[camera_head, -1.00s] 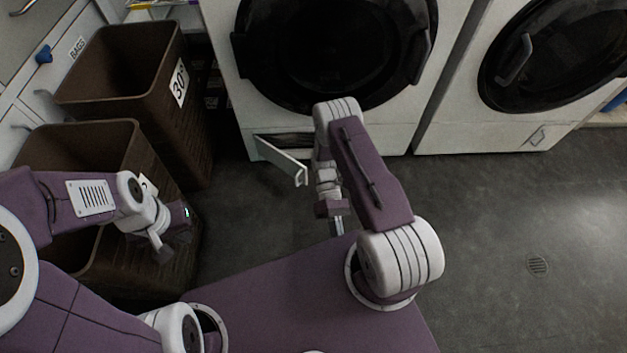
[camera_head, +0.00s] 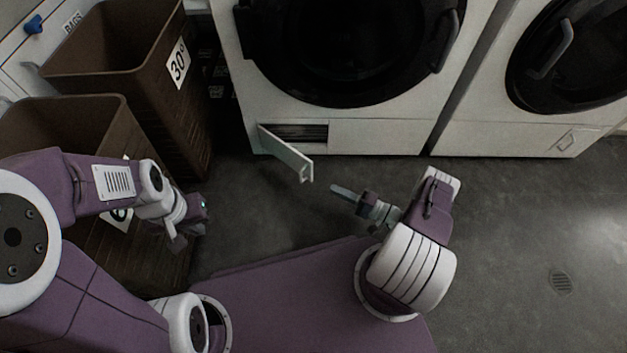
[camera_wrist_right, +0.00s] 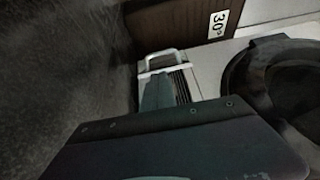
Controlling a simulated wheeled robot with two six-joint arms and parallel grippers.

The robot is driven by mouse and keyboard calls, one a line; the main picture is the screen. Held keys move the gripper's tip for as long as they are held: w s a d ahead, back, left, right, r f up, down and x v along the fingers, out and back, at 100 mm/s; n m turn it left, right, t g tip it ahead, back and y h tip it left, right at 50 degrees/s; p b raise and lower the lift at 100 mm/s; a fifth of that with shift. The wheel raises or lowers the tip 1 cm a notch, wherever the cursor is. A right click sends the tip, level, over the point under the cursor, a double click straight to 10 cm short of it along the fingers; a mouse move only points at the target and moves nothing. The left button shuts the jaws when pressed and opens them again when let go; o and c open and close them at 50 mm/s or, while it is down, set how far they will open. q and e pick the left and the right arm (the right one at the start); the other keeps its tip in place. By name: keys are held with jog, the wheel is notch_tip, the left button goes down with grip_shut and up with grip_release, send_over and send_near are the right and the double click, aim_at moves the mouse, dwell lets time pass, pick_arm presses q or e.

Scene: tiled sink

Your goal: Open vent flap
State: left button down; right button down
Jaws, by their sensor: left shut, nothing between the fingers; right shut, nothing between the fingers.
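The vent flap (camera_head: 287,155) is a pale panel low on the front of the left machine. It stands swung out from its left edge, with the dark slatted vent opening (camera_head: 302,133) uncovered beside it. In the right wrist view, the slats (camera_wrist_right: 183,88) show behind my gripper. My right gripper (camera_head: 336,189) is shut and empty, to the right of and below the flap's free end, with a gap between them. Its fingers also show in the right wrist view (camera_wrist_right: 157,88). My left gripper (camera_head: 174,242) is shut and empty, in front of the near brown basket.
Two brown baskets stand at the left, a far one (camera_head: 190,105) labelled 30° and a near one (camera_head: 85,112) close to my left arm. A second machine (camera_head: 575,140) stands to the right.

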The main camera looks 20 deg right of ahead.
jog(key=b+x, duration=0.4)
jog(key=x, duration=0.6)
jog(key=shift+s+r, duration=0.1)
jog(key=shift+s, duration=0.1)
